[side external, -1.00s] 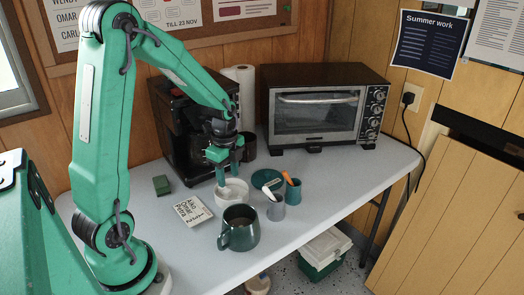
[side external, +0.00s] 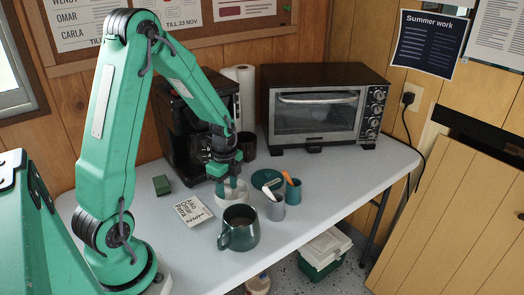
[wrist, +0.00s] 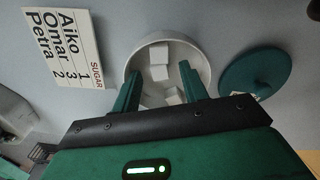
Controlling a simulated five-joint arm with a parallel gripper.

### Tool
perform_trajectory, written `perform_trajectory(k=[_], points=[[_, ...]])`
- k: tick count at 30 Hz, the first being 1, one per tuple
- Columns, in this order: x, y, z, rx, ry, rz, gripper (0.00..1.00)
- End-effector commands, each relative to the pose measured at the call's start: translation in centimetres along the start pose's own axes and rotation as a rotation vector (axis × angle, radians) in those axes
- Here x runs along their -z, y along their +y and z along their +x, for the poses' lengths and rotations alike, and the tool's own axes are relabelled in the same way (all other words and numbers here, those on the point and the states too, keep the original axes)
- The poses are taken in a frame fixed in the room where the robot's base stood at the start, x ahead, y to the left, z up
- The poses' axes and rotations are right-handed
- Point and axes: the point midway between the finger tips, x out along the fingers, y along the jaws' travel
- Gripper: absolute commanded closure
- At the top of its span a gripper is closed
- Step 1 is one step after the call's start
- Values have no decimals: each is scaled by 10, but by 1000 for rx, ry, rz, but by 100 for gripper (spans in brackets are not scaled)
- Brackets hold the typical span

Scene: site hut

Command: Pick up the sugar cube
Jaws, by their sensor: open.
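White sugar cubes (wrist: 159,54) lie in a round white bowl (wrist: 134,58), several of them, some partly hidden by my fingers. My gripper (wrist: 161,78) is open, with its two green fingers apart over the bowl and cubes between and beyond them. Nothing is seen held. In the side view my gripper (side external: 226,189) points down with its fingertips at the white bowl (side external: 241,197), apparently inside its rim. The cubes cannot be made out in that view.
A teal mug (side external: 239,231) with a dark drink stands in front of the bowl. A grey cup (side external: 275,209), a teal cup (side external: 294,195) and a teal lid (wrist: 255,70) are to its right. A sugar card (wrist: 65,42) lies left. A coffee machine (side external: 180,135) stands behind.

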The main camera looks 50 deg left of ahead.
Motion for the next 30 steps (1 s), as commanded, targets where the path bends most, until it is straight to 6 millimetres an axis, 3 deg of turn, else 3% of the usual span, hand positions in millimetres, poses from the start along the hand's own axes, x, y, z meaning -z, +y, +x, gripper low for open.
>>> perform_trajectory(k=[17, 23, 30], points=[[0, 0, 2, 1, 0, 0, 56], [0, 0, 2, 1, 0, 0, 90], [0, 0, 2, 1, 0, 0, 90]])
